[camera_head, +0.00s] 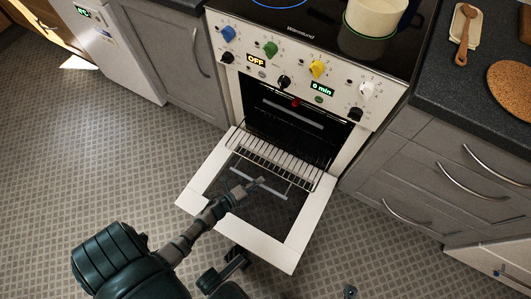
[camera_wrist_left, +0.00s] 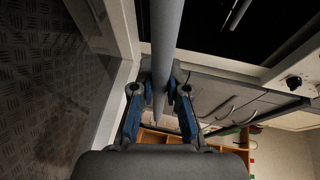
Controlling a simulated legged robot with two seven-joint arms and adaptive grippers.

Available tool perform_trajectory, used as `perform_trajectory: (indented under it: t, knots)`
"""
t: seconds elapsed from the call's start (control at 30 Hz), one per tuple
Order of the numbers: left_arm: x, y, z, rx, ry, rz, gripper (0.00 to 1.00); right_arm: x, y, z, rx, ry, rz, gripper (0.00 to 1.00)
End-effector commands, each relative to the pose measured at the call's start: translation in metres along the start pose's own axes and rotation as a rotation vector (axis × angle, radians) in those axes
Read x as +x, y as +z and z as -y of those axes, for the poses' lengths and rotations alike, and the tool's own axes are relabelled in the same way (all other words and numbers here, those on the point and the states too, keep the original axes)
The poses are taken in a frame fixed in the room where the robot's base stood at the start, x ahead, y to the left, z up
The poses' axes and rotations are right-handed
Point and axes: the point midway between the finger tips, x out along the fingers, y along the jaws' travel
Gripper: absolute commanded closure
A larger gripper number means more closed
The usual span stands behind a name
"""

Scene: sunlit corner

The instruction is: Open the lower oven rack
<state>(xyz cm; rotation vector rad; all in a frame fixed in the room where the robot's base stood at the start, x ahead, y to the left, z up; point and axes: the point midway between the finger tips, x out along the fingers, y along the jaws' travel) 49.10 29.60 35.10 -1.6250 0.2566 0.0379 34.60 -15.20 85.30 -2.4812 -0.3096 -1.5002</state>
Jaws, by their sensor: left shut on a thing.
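The oven (camera_head: 300,55) has its white-framed door (camera_head: 193,196) folded down. A wire rack (camera_head: 270,156) is partly out of the oven, level above the door. A grey bar (camera_head: 274,192) runs along in front of the rack; it looks like a rack handle. My left gripper (camera_head: 252,186) reaches it from the lower left. In the left wrist view my left gripper (camera_wrist_left: 160,95) is shut on the grey bar (camera_wrist_left: 166,40), which passes between its fingers.
Another bar (camera_head: 291,113) shows higher inside the oven. Cabinets flank the oven, with drawers (camera_head: 440,180) on the right. A cream pot (camera_head: 375,16) stands on the hob, and a wooden spoon (camera_head: 463,38) lies on the right counter. Floor left of the door is clear.

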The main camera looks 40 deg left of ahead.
Motion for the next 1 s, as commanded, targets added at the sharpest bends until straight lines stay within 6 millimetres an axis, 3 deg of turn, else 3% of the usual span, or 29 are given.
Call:
perform_trajectory:
  t: [0.03,0.2,0.4,0.93,0.97,1.0]
  knots:
    - [-0.015,-0.005,-0.003,-0.003,0.004,0.003,1.0,0.002,-0.003,0.001,0.0,0.0,0.0,0.6]
    - [-0.05,-0.019,-0.012,-0.001,0.006,0.003,1.0,0.001,-0.007,0.002,0.002,0.002,0.002,0.6]
    - [-0.073,-0.029,-0.018,-0.001,0.006,0.003,1.0,0.001,-0.009,0.002,0.002,0.004,0.004,0.6]
    - [-0.082,-0.033,-0.021,0.0,0.008,0.002,1.0,0.0,-0.009,0.002,0.003,0.006,0.006,0.6]
    - [-0.082,-0.033,-0.021,0.0,0.009,0.002,0.79,0.0,-0.009,0.002,0.003,0.006,0.006,0.6]
    - [-0.082,-0.033,-0.021,0.0,0.008,0.002,0.69,0.0,-0.009,0.002,0.003,0.006,0.006,0.6]
